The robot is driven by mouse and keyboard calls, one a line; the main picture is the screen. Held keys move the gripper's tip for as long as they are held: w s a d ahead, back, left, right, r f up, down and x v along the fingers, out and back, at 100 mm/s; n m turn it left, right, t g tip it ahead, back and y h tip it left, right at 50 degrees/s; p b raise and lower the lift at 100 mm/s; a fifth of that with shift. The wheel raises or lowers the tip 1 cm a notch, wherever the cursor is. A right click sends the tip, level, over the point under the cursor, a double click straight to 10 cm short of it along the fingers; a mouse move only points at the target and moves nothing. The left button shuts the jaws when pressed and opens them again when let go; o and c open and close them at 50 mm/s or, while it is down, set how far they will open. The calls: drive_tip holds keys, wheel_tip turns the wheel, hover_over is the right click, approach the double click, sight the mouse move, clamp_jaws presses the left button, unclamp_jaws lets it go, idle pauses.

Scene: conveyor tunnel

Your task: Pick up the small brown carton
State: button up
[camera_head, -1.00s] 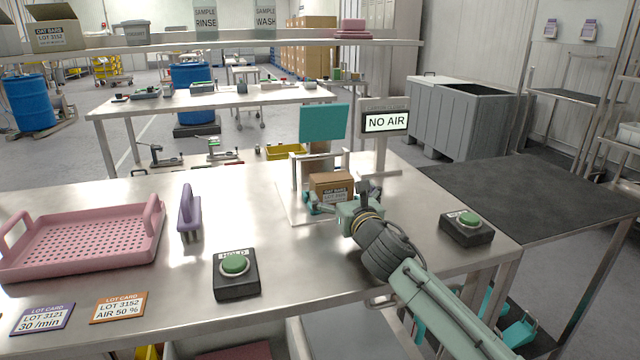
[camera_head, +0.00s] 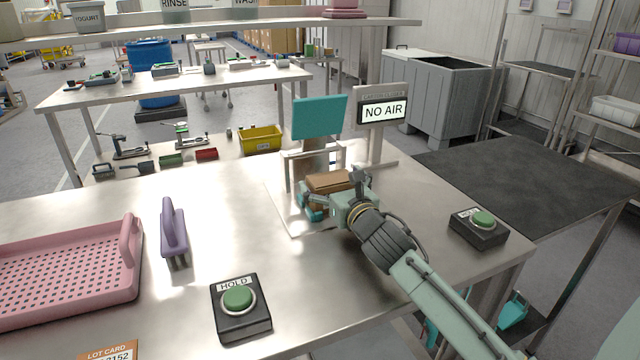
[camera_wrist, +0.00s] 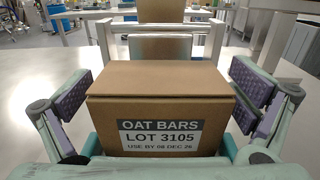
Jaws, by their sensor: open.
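My gripper (camera_head: 336,196) is open around the carton, with one finger on each side. In the wrist view a purple-padded finger (camera_wrist: 70,100) is at the left and another (camera_wrist: 258,95) at the right, each with a visible gap to the carton. In the head view my gripper hides much of the carton's front.
A teal panel (camera_head: 320,118) and a "NO AIR" sign (camera_head: 382,110) stand behind the carton. A HOLD button box (camera_head: 240,308) and another green-button box (camera_head: 479,228) stand on the table. A purple-handled tool (camera_head: 174,232) and pink tray (camera_head: 70,290) are left.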

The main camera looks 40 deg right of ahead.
drive_tip(key=shift+s+r, duration=0.1)
drive_tip(key=shift+c, duration=0.6)
drive_tip(key=c, duration=1.1)
drive_tip(key=shift+r, duration=0.1)
